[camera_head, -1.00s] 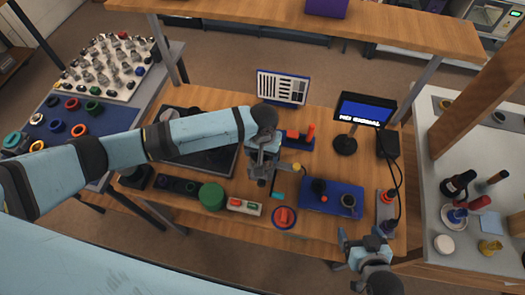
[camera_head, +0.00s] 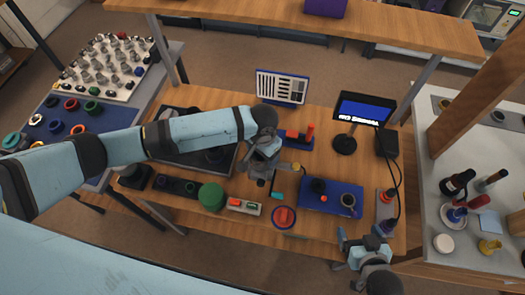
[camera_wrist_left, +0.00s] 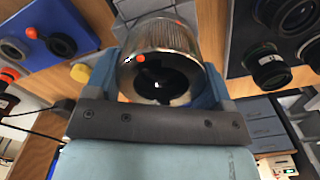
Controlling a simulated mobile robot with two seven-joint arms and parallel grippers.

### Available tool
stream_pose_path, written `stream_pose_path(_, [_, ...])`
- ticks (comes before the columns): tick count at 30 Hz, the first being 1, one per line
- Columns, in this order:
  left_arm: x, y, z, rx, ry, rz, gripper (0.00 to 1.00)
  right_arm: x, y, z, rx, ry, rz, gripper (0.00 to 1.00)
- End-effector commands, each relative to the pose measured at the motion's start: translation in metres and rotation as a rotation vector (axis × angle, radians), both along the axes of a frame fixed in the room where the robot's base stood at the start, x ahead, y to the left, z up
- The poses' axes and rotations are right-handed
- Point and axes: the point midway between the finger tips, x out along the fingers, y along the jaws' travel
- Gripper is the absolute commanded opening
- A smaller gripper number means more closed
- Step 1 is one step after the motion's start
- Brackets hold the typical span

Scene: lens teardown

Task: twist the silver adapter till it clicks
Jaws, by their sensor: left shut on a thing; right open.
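The silver adapter (camera_wrist_left: 165,38) is a ribbed metal cylinder with a dark opening and a red dot on its rim, seen close up in the left wrist view. My left gripper (camera_wrist_left: 168,75) has its two fingers shut on either side of it. In the head view my left gripper (camera_head: 262,160) is over the middle of the bench, and there the adapter is hidden or too small to make out. My right gripper (camera_head: 358,250) is open and empty at the bench's front right edge.
A blue tray (camera_head: 345,208) with dark parts lies right of my left gripper. A green round part (camera_head: 211,196) stands to its front left. A small screen (camera_head: 363,109) and a white tool board (camera_head: 281,87) stand at the back. A red-topped part (camera_head: 389,195) stands near my right gripper.

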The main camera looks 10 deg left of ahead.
Motion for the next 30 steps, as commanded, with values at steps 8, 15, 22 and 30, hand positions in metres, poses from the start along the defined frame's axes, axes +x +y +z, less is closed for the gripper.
stream_pose_path(8, [0.000,0.000,0.000,0.000,0.000,-0.105,0.42,0.000,0.000,0.000,0.000,0.000,0.000,0.89])
stream_pose_path(15, [0.000,0.000,0.000,0.000,0.000,-0.107,0.92,0.000,0.000,0.000,0.000,0.000,0.000,0.89])
stream_pose_path(22, [0.000,0.000,0.000,0.000,0.000,-0.105,1.00,0.000,0.000,0.000,0.000,0.000,0.000,0.89])
stream_pose_path(30, [0.000,-0.001,0.013,-0.003,-0.003,-0.106,1.00,0.000,-0.005,-0.012,0.011,0.014,-0.034,0.89])
